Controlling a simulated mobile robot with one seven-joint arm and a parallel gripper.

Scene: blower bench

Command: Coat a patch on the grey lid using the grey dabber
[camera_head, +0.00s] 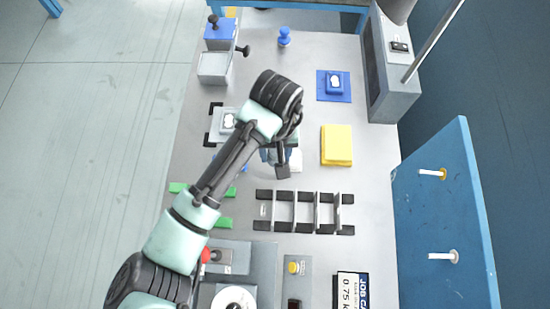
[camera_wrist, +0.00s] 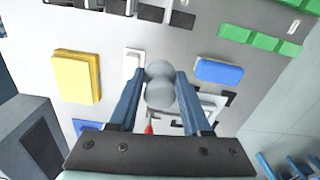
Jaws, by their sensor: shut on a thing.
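My gripper (camera_wrist: 160,80) is shut on the grey dabber (camera_wrist: 160,95), whose rounded grey body shows between the two blue fingers in the wrist view. In the head view my gripper (camera_head: 277,158) hangs over the middle of the bench, and the dabber is mostly hidden there. The grey lid (camera_head: 229,128) appears to be the pale grey block left of my gripper, between black corner marks, with a white blob shape on top. In the wrist view it is partly hidden behind the right finger. I cannot tell the dabber's height above the bench.
A yellow block (camera_head: 337,146) lies right of my gripper. A blue block on a blue pad (camera_head: 342,96) and a blue dabber (camera_head: 284,38) stand farther back. A blue-and-grey container (camera_head: 214,68) is back left. A slotted rack (camera_head: 304,212) is in front. A blue panel with pegs (camera_head: 443,220) stands right.

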